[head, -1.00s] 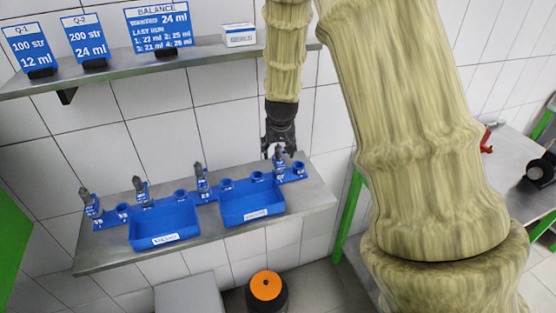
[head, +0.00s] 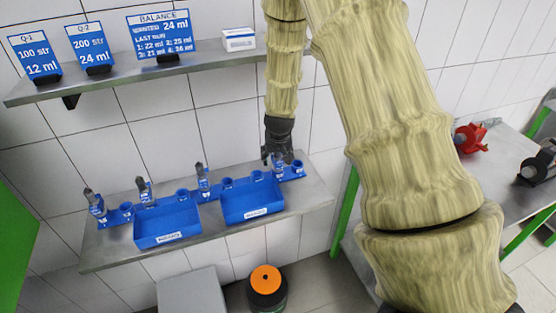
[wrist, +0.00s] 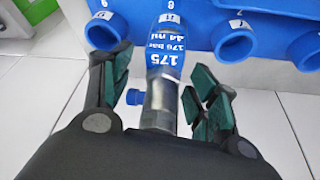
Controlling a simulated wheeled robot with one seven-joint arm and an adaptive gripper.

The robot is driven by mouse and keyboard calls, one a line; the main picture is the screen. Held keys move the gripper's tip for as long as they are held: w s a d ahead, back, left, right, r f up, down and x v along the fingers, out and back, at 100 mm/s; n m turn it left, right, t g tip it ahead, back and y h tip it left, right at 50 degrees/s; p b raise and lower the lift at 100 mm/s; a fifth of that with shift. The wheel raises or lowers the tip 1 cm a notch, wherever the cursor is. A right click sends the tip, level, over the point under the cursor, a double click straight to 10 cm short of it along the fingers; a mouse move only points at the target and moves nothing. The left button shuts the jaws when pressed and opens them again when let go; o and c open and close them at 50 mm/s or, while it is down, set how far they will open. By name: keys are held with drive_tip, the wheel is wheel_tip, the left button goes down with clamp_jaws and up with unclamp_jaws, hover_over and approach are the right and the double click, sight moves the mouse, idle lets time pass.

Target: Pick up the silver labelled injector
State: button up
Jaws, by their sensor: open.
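A silver injector (wrist: 160,100) with a blue label reading 175, 176 bar and 44 ml stands in the middle of the wrist view. Its top end reaches toward my wrist, and a small blue connector shows on its left side. My gripper (wrist: 157,85) is open, with one dark green-padded finger on each side of the injector. Gaps show between fingers and injector. In the head view, my gripper (head: 274,157) is low over the rightmost injector (head: 278,168), which it partly hides.
Several other injectors, such as one beside the bins (head: 202,178), stand in blue holders along the lower shelf (head: 315,195). Two blue bins (head: 168,222) (head: 250,200) sit at its front. An upper shelf (head: 110,80) holds signs and a small white box (head: 238,39). Blue cups (wrist: 235,42) stand close by.

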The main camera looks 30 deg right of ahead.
drive_tip(key=shift+c, duration=0.2)
clamp_jaws()
drive_tip(key=shift+r, duration=0.1)
